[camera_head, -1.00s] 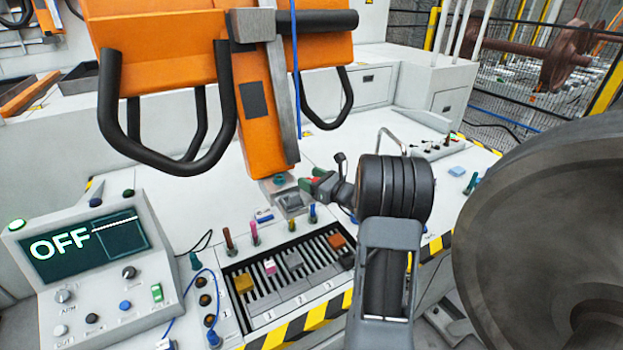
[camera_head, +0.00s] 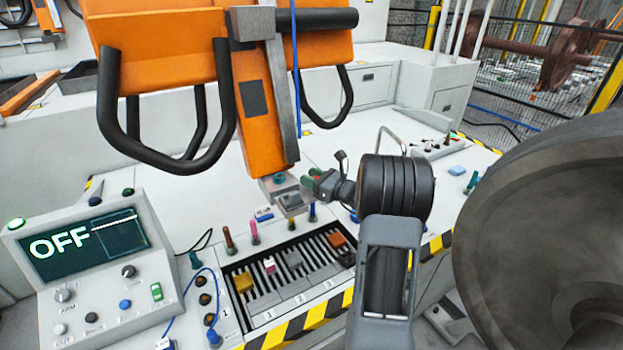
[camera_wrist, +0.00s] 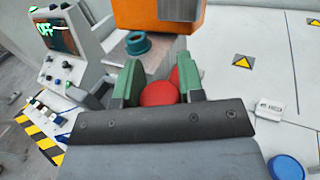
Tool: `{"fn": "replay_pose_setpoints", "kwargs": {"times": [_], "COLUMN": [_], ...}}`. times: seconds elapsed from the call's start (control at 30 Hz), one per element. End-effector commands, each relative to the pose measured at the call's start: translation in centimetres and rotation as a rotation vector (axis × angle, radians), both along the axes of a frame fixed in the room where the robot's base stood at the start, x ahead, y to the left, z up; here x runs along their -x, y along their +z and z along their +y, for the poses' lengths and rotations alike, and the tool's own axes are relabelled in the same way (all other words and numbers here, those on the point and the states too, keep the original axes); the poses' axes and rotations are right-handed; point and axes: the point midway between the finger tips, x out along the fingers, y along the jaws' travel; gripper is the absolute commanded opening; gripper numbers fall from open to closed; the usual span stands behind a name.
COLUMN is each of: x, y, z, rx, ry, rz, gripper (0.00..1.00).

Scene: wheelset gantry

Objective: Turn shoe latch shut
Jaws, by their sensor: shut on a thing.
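My gripper (camera_head: 312,182) has green-padded fingers and shows at the centre of the head view, just right of the lower end of the orange unit. In the wrist view my gripper (camera_wrist: 158,84) is shut on a red round knob (camera_wrist: 158,93), which seems to belong to the shoe latch. The fingers stand on either side of it. Just beyond it is a grey block with a teal ring (camera_wrist: 138,42); the teal ring also shows in the head view (camera_head: 279,179). The latch's body is mostly hidden, and I cannot tell its angle.
The orange unit (camera_head: 268,130) with black handles hangs close above the gripper. A slotted tray (camera_head: 300,270) with coloured pieces and a control console (camera_head: 95,265) reading OFF are in front and left. A large dark wheel (camera_head: 550,230) fills the right.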

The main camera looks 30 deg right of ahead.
Motion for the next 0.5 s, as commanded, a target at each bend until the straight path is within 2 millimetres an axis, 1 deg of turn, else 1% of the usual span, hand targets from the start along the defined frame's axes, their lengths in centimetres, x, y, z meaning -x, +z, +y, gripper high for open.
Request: {"fn": "replay_pose_setpoints", "kwargs": {"times": [0.17,0.5], "x": [0.07,0.45], "y": [-0.13,0.01], "z": [0.09,0.56], "rx": [0.001,0.000], "ry": [0.129,0.452], "rz": [0.000,0.000], "gripper": [0.12,0.12]}}
